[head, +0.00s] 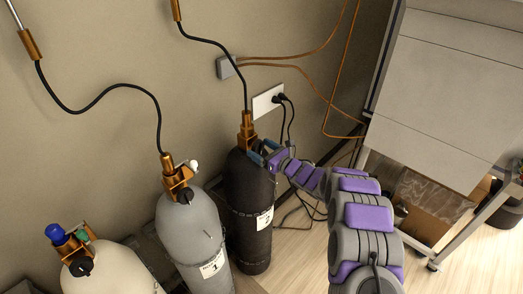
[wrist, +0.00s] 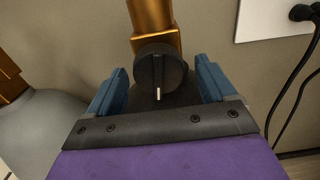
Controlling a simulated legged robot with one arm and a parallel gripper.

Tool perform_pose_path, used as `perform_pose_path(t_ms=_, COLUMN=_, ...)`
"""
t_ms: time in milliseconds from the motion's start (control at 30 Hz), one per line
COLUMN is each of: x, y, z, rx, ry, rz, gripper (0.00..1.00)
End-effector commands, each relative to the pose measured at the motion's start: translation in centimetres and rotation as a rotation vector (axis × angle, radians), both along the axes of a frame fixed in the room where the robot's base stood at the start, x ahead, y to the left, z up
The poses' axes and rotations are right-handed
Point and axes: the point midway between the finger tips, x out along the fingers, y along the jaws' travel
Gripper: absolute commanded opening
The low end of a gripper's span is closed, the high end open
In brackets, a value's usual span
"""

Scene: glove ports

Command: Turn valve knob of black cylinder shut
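The black cylinder (head: 248,205) stands upright against the wall in the head view, with a brass valve (head: 247,128) on top. My gripper (head: 264,152) is at its top, beside the valve. In the wrist view the round black valve knob (wrist: 160,70) faces me, with a white mark at the lower end of its ridge, pointing down. My gripper (wrist: 160,88) has its two blue fingers apart, one on each side of the knob. Gaps show between the fingers and the knob. In the head view the knob is hidden by my gripper.
A grey cylinder (head: 195,235) stands left of the black one, and a cream cylinder (head: 110,268) farther left. A wall outlet (head: 267,101) with black cords is behind. A grey cabinet (head: 452,95) on a frame stands right. Loose cables lie on the floor.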

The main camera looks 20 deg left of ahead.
Motion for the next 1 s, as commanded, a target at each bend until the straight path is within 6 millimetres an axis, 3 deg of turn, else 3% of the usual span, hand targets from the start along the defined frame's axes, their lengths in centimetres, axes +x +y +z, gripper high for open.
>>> perform_pose_path(t_ms=67, x=-0.01, y=0.01, z=-0.01, rx=0.0, ry=0.0, rz=0.0, gripper=0.77)
perform_pose_path(t_ms=567, x=0.02, y=0.03, z=-0.04, rx=-0.001, ry=0.0, rz=0.0, gripper=0.29)
perform_pose_path(t_ms=1000, x=0.07, y=-0.07, z=-0.11, rx=0.037, ry=0.092, rz=-0.002, gripper=0.28)
